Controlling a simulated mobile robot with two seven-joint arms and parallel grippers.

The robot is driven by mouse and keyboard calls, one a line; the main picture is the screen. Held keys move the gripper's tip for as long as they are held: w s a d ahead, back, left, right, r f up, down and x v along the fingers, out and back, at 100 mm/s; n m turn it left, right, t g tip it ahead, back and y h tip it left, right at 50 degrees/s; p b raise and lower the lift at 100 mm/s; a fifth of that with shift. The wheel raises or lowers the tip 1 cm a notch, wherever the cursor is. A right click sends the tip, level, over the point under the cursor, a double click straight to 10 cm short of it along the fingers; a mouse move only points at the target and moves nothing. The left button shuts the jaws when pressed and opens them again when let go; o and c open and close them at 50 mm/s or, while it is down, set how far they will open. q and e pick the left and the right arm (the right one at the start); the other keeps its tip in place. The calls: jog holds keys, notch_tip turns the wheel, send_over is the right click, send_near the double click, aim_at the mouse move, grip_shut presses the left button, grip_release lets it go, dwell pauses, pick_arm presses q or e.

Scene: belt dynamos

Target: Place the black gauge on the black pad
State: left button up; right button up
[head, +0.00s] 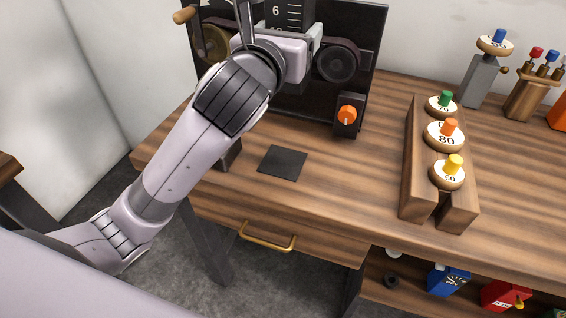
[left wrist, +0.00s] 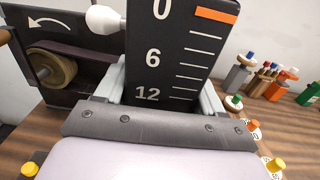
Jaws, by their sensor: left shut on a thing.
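The black gauge (head: 292,14) has white marks and numbers; the left wrist view shows 0, 6 and 12 and an orange bar on the gauge (left wrist: 190,48). My left gripper (head: 284,34) is shut on it, with a grey finger on each side in the left wrist view (left wrist: 162,92). The gauge looks about upright, in front of the black machine panel; its lower end is hidden by the gripper. The black pad (head: 283,162) lies bare on the wooden table, below and in front of the gripper. My right gripper is not in view.
The black panel (head: 370,62) with pulleys and a crank stands behind. A box with an orange knob (head: 347,115) is right of the pad. A wooden rack (head: 417,160) holds numbered discs with knobs. The table between pad and rack is clear.

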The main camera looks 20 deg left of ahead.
pick_arm(q)
jog(key=shift+d+r, duration=0.15)
jog(key=shift+r, duration=0.15)
jog(key=shift+f, duration=0.3)
notch_tip(320, 180, down, 19)
jog(key=b, duration=0.4)
jog(key=shift+b, duration=0.3)
jog(key=shift+f, duration=0.1)
jog(key=o, duration=1.5)
jog(key=shift+f, duration=0.15)
jog(key=shift+s, duration=0.1)
jog(key=s, duration=1.1)
jog(key=shift+s+a, duration=0.2)
jog(key=shift+s, duration=0.2)
